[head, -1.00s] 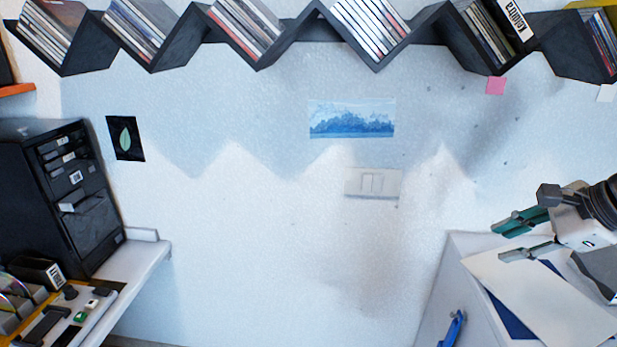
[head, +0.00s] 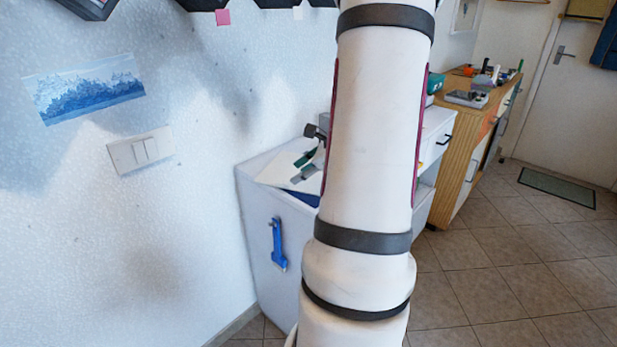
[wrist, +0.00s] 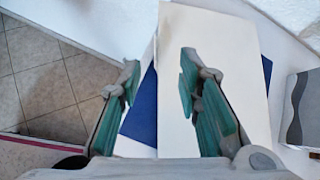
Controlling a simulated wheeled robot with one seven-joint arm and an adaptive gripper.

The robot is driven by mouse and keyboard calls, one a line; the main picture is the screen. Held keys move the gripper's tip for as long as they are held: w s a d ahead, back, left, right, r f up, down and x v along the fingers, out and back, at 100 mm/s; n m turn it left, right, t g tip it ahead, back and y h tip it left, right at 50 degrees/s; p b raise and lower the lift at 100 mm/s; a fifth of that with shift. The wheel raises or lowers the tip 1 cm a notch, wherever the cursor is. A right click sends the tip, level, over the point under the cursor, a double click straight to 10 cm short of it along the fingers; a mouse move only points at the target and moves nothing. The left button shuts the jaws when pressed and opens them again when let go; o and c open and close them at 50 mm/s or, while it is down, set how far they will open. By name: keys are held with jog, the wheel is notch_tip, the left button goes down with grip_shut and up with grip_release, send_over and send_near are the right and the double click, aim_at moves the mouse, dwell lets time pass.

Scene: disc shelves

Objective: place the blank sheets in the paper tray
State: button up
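The blank white sheets (wrist: 228,50) lie on the white cabinet top, over something flat and blue (wrist: 143,112). I cannot tell how many sheets there are. My gripper (wrist: 158,82) is open, with its green-padded fingers apart and nothing seen between them. It appears above the sheets' left edge, the right finger in front of the white paper and the left finger in front of the floor. In the head view my gripper (head: 308,162) is beside the sheets (head: 283,178), partly hidden by my arm. I cannot make out a paper tray in the present views.
The white cabinet (head: 258,235) stands against the wall, with a blue object (head: 278,245) on its side. A grey-patterned item (wrist: 300,105) is right of the sheets. A wooden counter (head: 470,150) and open tiled floor (head: 500,250) lie to the right.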

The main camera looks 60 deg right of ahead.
aim_at(281, 184)
jog(key=shift+a+b+x, duration=0.2)
jog(key=shift+b+x, duration=0.45)
jog(key=shift+x, duration=2.8)
jog(key=shift+c, duration=0.2)
grip_shut()
